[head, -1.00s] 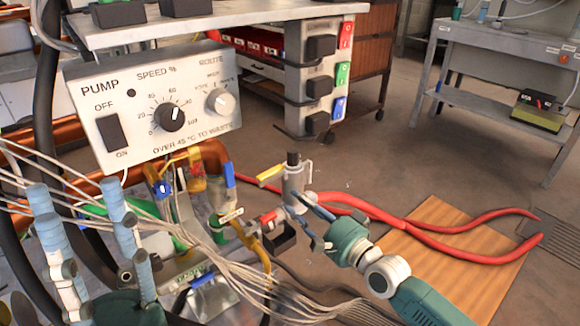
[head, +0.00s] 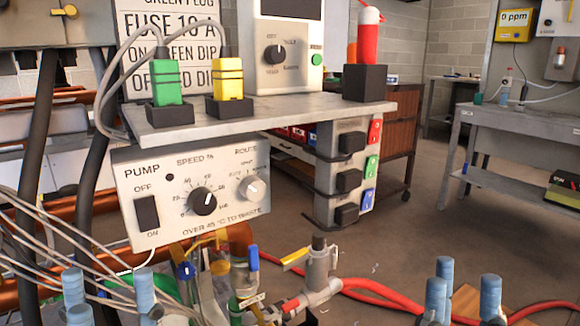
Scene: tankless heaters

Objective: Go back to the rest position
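My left gripper (head: 110,290) is at the bottom left, its blue fingertips pointing up and spread apart. Grey cables run around and behind it. My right gripper (head: 464,285) is at the bottom right, its blue fingertips also up and apart, with nothing between them. The picture's lower edge cuts off the palms and arms. Both sit in front of the bench equipment. A grey valve (head: 319,270) with a yellow lever stands between them, apart from the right gripper.
The pump panel (head: 195,190) with two dials hangs below a grey shelf (head: 270,117). A red hose (head: 385,295) crosses behind the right gripper. Open floor (head: 400,240) lies right of centre.

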